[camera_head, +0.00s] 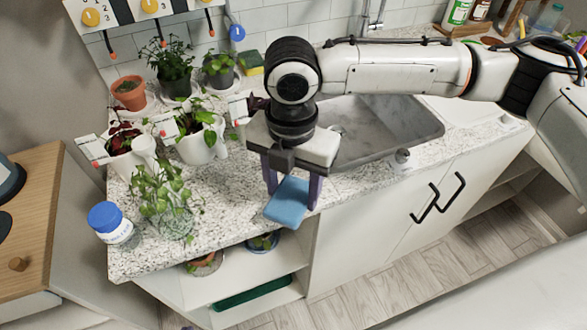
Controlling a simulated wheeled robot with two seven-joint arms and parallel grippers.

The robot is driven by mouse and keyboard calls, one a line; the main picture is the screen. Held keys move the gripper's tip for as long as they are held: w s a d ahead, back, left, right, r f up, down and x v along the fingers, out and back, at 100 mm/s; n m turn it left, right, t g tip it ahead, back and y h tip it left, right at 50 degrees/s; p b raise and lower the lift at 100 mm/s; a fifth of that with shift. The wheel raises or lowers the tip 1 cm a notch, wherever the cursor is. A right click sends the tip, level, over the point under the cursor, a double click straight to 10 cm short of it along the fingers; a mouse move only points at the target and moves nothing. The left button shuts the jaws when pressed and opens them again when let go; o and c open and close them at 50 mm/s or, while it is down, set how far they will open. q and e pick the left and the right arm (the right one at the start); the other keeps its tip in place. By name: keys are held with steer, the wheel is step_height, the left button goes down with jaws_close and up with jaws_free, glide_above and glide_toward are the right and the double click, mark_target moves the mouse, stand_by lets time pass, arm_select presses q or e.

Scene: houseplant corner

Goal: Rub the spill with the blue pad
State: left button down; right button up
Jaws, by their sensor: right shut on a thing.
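My right gripper (292,185) is shut on a blue pad (286,204). The pad sits between the two purple fingers, in front of the counter's front edge in the picture; its height above the counter is hard to tell. I cannot make out a spill on the speckled counter (228,225); the gripper and plants hide parts of the surface. My left gripper is not in view.
Several potted plants, including a white pot (197,147) and a terracotta pot (130,96), crowd the counter's left side. A blue-lidded jar (110,223) stands at the front left. A sink (385,128) lies behind the gripper. A yellow-green sponge (250,62) is at the back.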

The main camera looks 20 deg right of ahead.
steer(key=shift+r, duration=2.4)
steer(key=m, duration=0.1)
steer(key=d+m, duration=0.1)
steer(key=m, duration=0.1)
steer(key=shift+s+d, duration=0.1)
steer(key=shift+s, duration=0.05)
steer(key=m, duration=0.1)
steer(key=d+m, duration=0.1)
steer(key=m, duration=0.2)
steer(key=shift+s+d+f, duration=0.1)
steer(key=shift+s+d, duration=0.1)
steer(key=shift+d, duration=0.05)
steer(key=s+d+m, duration=0.3)
steer(key=d+m, duration=0.3)
steer(key=m, duration=1.4)
steer(key=shift+f, duration=0.15)
steer(key=shift+a, duration=0.1)
